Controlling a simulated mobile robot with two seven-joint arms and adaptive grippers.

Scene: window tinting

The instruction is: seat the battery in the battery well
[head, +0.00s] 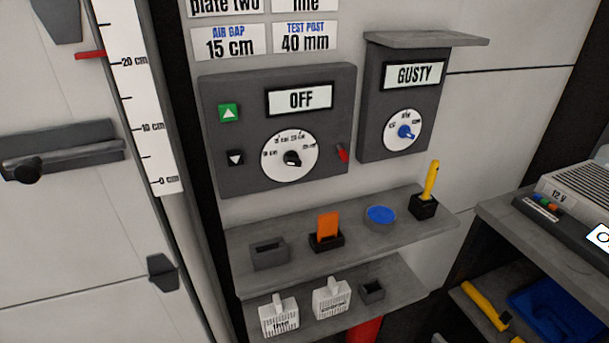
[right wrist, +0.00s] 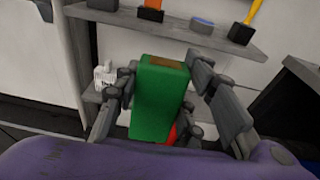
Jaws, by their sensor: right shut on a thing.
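A green block with a brownish top end, which looks like the battery (right wrist: 160,100), is between the fingers of my right gripper (right wrist: 165,78) in the right wrist view. The gripper is shut on it, in front of the shelves. Neither gripper shows in the head view. No well is labelled. A dark grey holder with an empty slot (head: 269,253) sits at the left of the upper shelf, and a small open dark box (head: 372,291) sits on the lower shelf. I cannot tell which, if either, is the battery well.
The upper shelf (head: 300,270) also bears an orange piece in a holder (head: 327,227), a blue disc (head: 381,215) and a yellow-handled tool (head: 430,182). Two white tagged blocks (head: 279,318) stand below. A control panel reading OFF (head: 222,175) and a GUSTY box (head: 375,110) hang above.

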